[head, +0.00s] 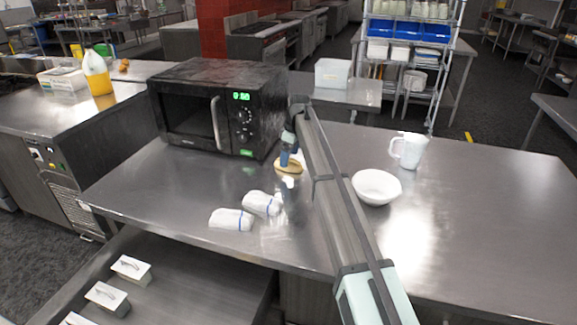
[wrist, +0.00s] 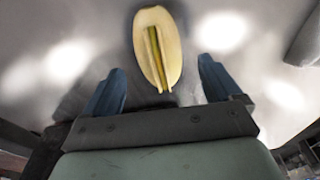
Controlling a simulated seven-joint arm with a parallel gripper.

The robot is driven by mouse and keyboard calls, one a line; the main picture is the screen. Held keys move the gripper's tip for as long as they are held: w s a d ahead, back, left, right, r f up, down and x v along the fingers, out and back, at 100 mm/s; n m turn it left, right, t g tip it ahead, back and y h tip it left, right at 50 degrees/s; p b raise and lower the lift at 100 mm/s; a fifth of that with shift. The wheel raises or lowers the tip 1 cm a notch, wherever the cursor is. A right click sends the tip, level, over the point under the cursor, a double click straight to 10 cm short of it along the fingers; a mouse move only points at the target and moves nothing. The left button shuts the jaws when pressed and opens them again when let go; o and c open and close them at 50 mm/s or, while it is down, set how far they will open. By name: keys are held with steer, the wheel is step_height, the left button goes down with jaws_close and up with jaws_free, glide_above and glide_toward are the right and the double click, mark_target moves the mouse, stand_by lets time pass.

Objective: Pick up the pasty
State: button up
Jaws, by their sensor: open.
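The pasty (head: 289,164) is a yellowish oval lying on the steel table just in front of the microwave. In the wrist view the pasty (wrist: 149,72) is pale yellow with a greenish-brown strip along its middle. My gripper (head: 287,152) is over the pasty and hides part of it in the head view. In the wrist view my gripper (wrist: 160,85) has its two blue fingers spread wide, with the pasty between and slightly beyond them. Nothing is held.
A black microwave (head: 218,108) stands close behind the pasty. Two rolled white towels (head: 246,212) lie to the front left. A white bowl (head: 377,187) and a white jug (head: 408,151) stand to the right of my arm. The right side of the table is clear.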

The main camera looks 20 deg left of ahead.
steer(key=shift+a+f, duration=0.15)
steer(key=shift+f, duration=0.55)
steer(key=shift+a+f, duration=0.1)
steer(key=shift+f, duration=0.55)
steer(key=c, duration=1.2)
